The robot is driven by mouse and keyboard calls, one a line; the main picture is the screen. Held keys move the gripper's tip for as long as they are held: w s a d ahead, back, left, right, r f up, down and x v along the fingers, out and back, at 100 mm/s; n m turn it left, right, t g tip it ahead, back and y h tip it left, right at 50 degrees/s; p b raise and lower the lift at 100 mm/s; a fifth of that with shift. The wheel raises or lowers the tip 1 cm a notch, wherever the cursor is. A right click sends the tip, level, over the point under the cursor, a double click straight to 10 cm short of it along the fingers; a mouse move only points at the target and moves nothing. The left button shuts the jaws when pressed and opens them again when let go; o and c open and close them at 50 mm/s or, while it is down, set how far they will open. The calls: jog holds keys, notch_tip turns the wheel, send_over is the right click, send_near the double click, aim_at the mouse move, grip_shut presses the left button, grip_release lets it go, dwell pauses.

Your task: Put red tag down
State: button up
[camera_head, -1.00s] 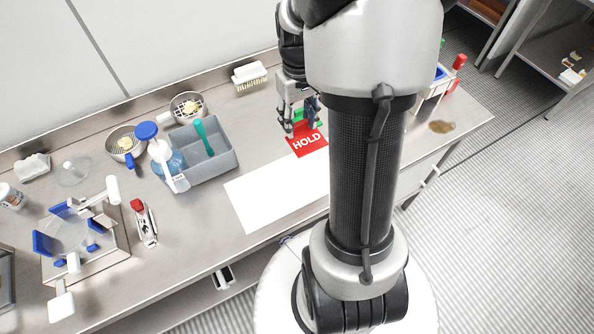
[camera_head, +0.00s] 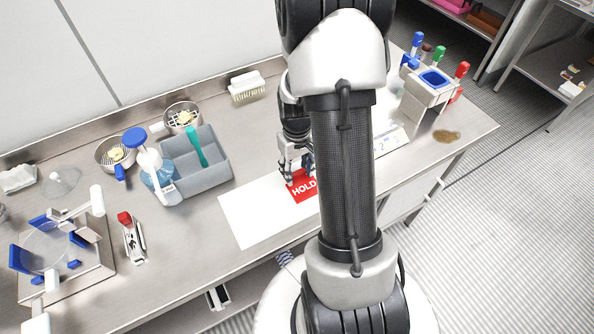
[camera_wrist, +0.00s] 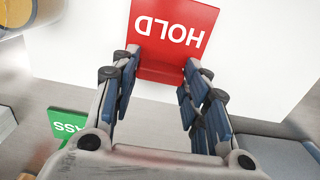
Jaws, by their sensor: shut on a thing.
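The red tag (camera_head: 303,188) with white "HOLD" lettering is between the fingers of my gripper (camera_head: 291,170), over the white sheet (camera_head: 250,218) on the steel bench. In the wrist view the red tag (camera_wrist: 172,28) shows at the top with its lettering upside down, and its near bent part lies between the fingertips of my gripper (camera_wrist: 160,68). My gripper is shut on it. Whether the tag touches the sheet or is slightly above it, I cannot tell. My arm hides the right part of the sheet.
A green "PASS" tag (camera_wrist: 68,126) is at the lower left of the wrist view. A grey bin (camera_head: 205,178) with a blue-capped bottle (camera_head: 158,170) stands left of the sheet. A holder with coloured-handled tools (camera_head: 430,88) is at right. The sheet's left part is clear.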

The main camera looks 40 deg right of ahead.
aim_at(297, 172)
jog(key=shift+f, duration=0.15)
jog(key=o, duration=0.9)
jog(key=shift+c, duration=0.2)
notch_tip(297, 172, up, 12)
jog(key=p, duration=0.4)
jog(key=s+a+r+n+t, duration=0.1)
jog(key=s+a+r+t, duration=0.1)
jog(key=a+r, duration=1)
jog(key=s+a+r+n+t, duration=0.1)
jog(key=s+a+r+t, duration=0.1)
jog(key=s+a+r, duration=0.4)
jog(key=s+a, duration=0.3)
jog(key=s, duration=0.1)
jog(key=shift+s+a+r+n+t, duration=0.2)
jog(key=shift+s+r+n+t, duration=0.1)
jog(key=shift+r, duration=0.05)
